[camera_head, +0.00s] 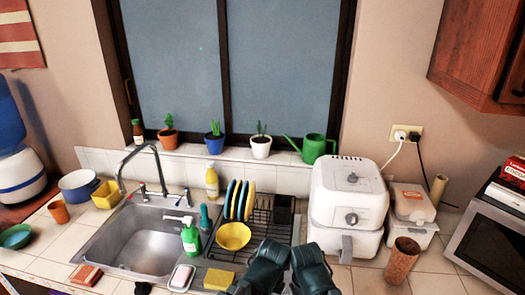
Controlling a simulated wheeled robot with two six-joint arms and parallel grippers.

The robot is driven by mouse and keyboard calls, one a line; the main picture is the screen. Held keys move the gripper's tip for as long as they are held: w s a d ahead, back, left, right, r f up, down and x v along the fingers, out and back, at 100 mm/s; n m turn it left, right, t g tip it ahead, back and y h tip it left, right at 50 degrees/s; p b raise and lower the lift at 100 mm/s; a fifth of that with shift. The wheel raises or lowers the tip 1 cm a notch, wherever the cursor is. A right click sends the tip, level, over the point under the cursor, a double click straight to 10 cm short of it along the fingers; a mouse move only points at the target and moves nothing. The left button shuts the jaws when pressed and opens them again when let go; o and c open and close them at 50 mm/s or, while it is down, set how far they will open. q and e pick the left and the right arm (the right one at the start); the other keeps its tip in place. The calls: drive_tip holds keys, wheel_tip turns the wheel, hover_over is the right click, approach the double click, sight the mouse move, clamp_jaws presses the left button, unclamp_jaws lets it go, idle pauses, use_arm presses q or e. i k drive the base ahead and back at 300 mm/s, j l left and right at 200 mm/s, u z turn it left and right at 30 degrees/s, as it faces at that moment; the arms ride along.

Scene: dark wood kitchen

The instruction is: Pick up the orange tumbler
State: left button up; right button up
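The orange tumbler (58,212) stands upright on the tiled counter at the far left, between a green bowl (16,236) and a yellow square container (105,195). My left gripper (262,268) and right gripper (314,268) show as dark shapes side by side at the bottom middle, in front of the dish rack. Both are far to the right of the tumbler, with the sink between. Their fingertips cannot be made out, and nothing held shows.
A steel sink (142,240) with a tall faucet (125,165) lies right of the tumbler. A green soap bottle (191,238), a dish rack (275,208) and a white air fryer (347,205) follow. A brown cylindrical cup (402,260) stands at the right. A blue-white pot (78,186) is behind the tumbler.

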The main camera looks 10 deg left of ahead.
sight(60, 213)
drive_tip(key=u, duration=1.3)
